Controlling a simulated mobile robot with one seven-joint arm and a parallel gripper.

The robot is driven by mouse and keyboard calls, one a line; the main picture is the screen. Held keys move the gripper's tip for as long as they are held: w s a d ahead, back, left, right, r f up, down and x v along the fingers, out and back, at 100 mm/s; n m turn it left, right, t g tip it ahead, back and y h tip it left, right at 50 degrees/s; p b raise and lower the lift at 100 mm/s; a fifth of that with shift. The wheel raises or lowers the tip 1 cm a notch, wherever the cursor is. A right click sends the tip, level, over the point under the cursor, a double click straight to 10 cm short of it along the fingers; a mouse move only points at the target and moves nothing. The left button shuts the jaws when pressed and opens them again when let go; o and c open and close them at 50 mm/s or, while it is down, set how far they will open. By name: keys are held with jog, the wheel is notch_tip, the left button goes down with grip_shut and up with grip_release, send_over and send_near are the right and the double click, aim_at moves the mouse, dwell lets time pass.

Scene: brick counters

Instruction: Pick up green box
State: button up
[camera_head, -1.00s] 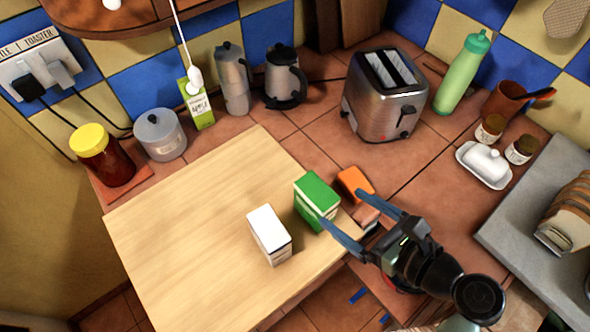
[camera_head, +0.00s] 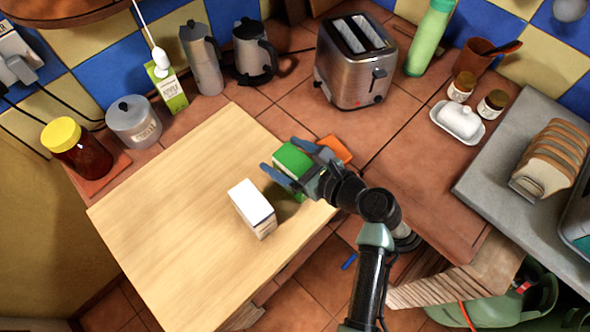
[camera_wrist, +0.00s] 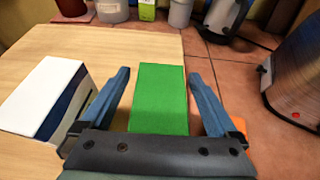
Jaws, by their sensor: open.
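The green box (camera_head: 292,160) stands on the wooden board, partly hidden behind my gripper in the head view. In the wrist view the green box (camera_wrist: 160,98) lies between the two blue fingers, with a visible gap on each side. My gripper (camera_head: 291,157) is open, its fingers on either side of the box. The wrist view also shows my gripper (camera_wrist: 163,95) with both fingers apart. I cannot tell how far down the fingers reach along the box.
A white box (camera_head: 252,208) stands close on the left, near the left finger in the wrist view. An orange box (camera_head: 335,149) is close on the right. A toaster (camera_head: 356,60) stands behind. The wooden board (camera_head: 165,225) is clear to the left.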

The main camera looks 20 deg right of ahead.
jog(key=shift+w+a, duration=0.1)
jog(key=c, duration=1.5)
